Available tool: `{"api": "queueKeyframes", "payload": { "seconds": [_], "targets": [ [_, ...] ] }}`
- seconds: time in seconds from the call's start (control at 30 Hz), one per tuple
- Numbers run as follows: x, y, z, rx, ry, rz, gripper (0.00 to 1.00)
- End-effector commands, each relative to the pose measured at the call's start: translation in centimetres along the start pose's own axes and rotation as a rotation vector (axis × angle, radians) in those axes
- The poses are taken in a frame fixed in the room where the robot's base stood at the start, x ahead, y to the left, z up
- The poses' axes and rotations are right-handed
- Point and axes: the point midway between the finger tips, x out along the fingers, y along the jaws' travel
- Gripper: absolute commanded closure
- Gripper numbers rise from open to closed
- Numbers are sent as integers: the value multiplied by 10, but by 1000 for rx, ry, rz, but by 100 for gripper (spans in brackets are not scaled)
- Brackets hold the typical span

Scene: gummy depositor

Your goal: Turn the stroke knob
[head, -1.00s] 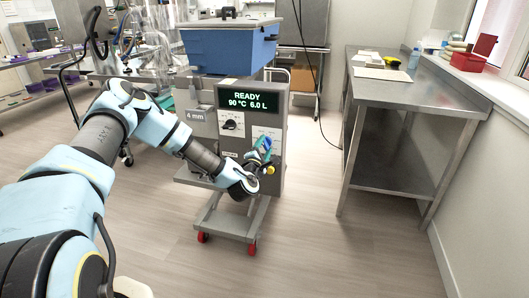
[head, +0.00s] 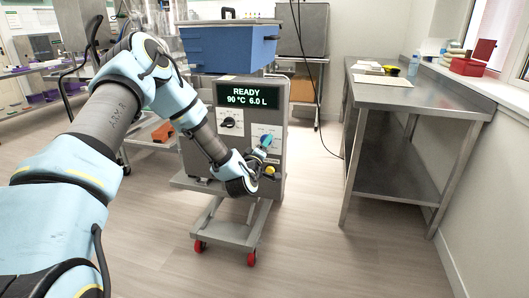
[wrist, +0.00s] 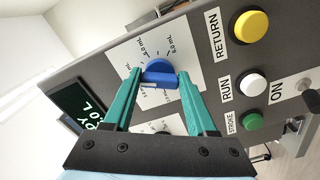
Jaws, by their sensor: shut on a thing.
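The stroke knob is a blue dial (wrist: 160,74) on a white plate marked in mL, seen in the wrist view. Its plate (head: 268,131) also shows on the right of the machine front in the head view. My gripper (wrist: 162,78) has its teal fingers on either side of the blue knob, shut on it. In the head view my gripper (head: 262,146) reaches up to the plate and mostly covers the knob. The knob's pointer is hard to read.
The depositor's display (head: 248,96) reads READY, 90 °C, 6.0 L. A black knob (head: 229,122) sits left of my gripper. Yellow RETURN (wrist: 251,26), white RUN (wrist: 252,85) and green STROKE (wrist: 250,121) buttons are close by. A steel table (head: 420,97) stands at right.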

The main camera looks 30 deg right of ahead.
Motion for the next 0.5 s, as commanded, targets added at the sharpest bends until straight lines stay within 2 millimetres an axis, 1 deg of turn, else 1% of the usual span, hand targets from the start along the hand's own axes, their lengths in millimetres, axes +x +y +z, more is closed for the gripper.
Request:
{"api": "queueKeyframes", "payload": {
  "seconds": [0.07,0.5],
  "targets": [
    [0,-3,3,74,-2,2,98],
    [0,-5,3,489,-2,3,98]
  ]
}}
